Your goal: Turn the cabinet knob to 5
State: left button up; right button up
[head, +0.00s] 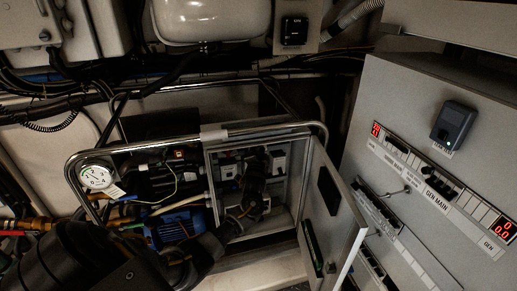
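A small grey cabinet (213,178) stands in the middle of the head view. Its door (337,207) is swung open to the right. Inside are pale boxes (277,160) and dark parts. I cannot make out the knob or any number on it; it may be hidden by my gripper or too small and dark. My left arm comes in from the lower left. My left gripper (251,188) appears to be inside the cabinet opening, dark against dark parts. Whether its fingers touch or hold anything cannot be seen. My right gripper is out of view.
A metal tube frame (245,134) runs around the cabinet. A round white gauge (97,177) sits at its left, a blue motor (177,226) low beside the cabinet. A large grey panel (400,90) with red displays stands at right. Cables and hoses crowd the left.

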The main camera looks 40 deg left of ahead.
pick_arm(q)
jog(key=b+v, duration=0.2)
jog(key=v, duration=0.8)
jog(key=shift+s+d, duration=0.25)
jog(key=shift+s, duration=0.05)
jog(key=shift+f, duration=0.1)
